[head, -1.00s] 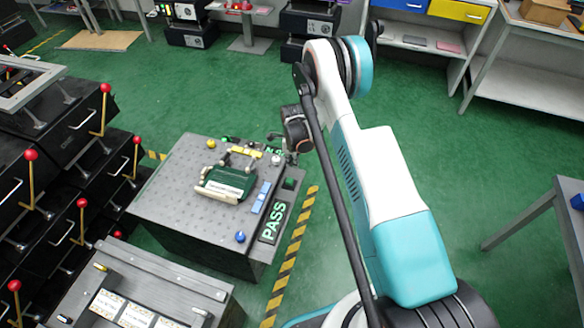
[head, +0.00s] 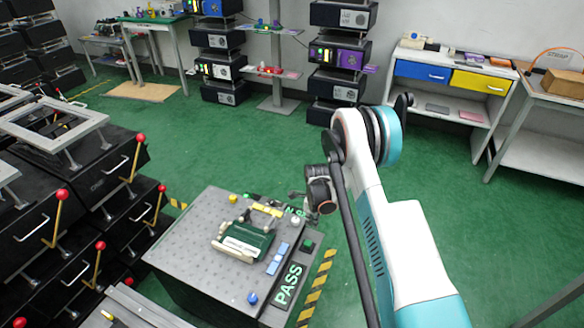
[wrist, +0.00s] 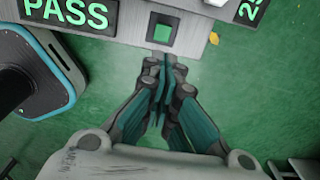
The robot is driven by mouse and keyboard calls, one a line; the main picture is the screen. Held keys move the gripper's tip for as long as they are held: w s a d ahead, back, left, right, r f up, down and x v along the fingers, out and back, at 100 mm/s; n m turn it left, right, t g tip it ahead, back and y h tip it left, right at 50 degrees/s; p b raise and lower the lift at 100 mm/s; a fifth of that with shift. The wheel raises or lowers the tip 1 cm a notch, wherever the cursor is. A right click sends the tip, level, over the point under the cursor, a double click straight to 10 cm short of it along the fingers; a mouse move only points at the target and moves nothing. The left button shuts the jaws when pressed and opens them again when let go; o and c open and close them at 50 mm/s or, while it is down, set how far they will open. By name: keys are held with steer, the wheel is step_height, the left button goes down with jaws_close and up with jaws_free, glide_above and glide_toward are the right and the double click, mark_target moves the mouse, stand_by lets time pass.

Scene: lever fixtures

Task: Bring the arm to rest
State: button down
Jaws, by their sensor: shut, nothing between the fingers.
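My gripper (wrist: 165,68) is shut and empty, its fingers together in the wrist view. In the head view my gripper (head: 297,195) is small and partly hidden, near the back right corner of a grey test station. In the wrist view its fingertips appear just below a green square button (wrist: 161,34) on the station's edge; I cannot tell the height gap. My arm (head: 385,210) is bent, rising from the lower right and folding down to the wrist.
The grey station (head: 190,235) bears a green lever fixture (head: 245,240) and a PASS sign (head: 287,285). Black cabinets with red-knobbed levers (head: 100,245) stand at left. A white shelf (head: 420,85) stands behind. Green floor is clear behind and right of the arm.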

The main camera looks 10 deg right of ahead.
steer(key=s+a+r+n+t, duration=0.1)
steer(key=s+r+n, duration=0.25)
steer(key=r, duration=0.85)
steer(key=s+r+n+t, duration=0.15)
steer(key=r+n, duration=0.25)
steer(key=r, duration=0.8)
steer(key=s+a+r+n+t, duration=0.1)
steer(key=s+r+n, duration=0.25)
steer(key=r, duration=0.75)
steer(key=s+r+n+t, duration=0.2)
steer(key=s+r+n, duration=0.6)
steer(key=s, duration=0.4)
steer(key=s+a+r+n+t, duration=0.1)
steer(key=s+n, duration=0.5)
steer(key=s, duration=0.7)
steer(key=shift+s+a+r+t, duration=0.2)
steer(key=shift+r+t, duration=0.15)
steer(key=shift+r, duration=0.2)
